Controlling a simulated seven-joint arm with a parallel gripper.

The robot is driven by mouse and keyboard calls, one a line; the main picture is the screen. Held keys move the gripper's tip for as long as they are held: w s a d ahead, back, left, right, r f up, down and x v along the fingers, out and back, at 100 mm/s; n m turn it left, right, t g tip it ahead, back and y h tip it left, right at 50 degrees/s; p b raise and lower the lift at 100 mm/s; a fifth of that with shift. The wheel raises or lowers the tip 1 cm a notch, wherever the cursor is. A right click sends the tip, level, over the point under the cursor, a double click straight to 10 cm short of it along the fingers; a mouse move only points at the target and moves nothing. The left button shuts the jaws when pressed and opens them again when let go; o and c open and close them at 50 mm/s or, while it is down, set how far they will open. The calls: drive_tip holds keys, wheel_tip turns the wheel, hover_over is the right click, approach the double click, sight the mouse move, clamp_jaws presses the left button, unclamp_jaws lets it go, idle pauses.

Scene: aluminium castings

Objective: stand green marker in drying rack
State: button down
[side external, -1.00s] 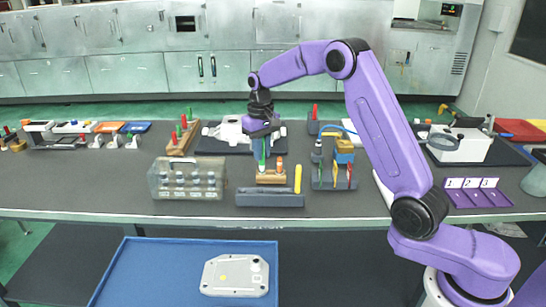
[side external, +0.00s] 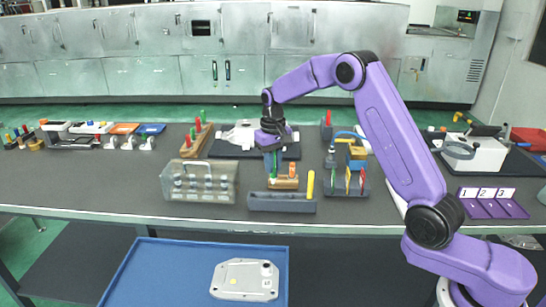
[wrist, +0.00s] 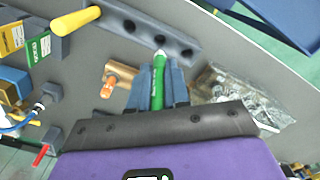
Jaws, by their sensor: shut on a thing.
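My gripper (wrist: 159,66) is shut on the green marker (wrist: 157,88), with blue fingers on either side of its green barrel. The marker's pale end sticks out past the fingertips. In the side view my gripper (side external: 272,158) points down and the marker (side external: 274,168) hangs roughly upright. The dark grey rack (side external: 265,203) has a row of holes and a yellow marker (side external: 310,184) standing at its right end. In the wrist view, the marker's pale end lies over the rack (wrist: 134,26) near an empty hole; whether they touch is unclear.
A wooden block (side external: 285,184) with an orange-capped marker (side external: 292,170) stands right behind the rack, close to my fingers. A clear case (side external: 200,183) is to the left. A grey holder (side external: 346,184) with coloured cards is to the right. Bare table lies in front.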

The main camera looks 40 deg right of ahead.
sight(273, 179)
drive_tip(key=shift+f, duration=1.35)
drive_tip(key=shift+f, duration=2.55)
idle(0.7)
drive_tip(key=c, duration=1)
unclamp_jaws()
wheel_tip(273, 179, up, 16)
drive_tip(key=shift+r, duration=0.7)
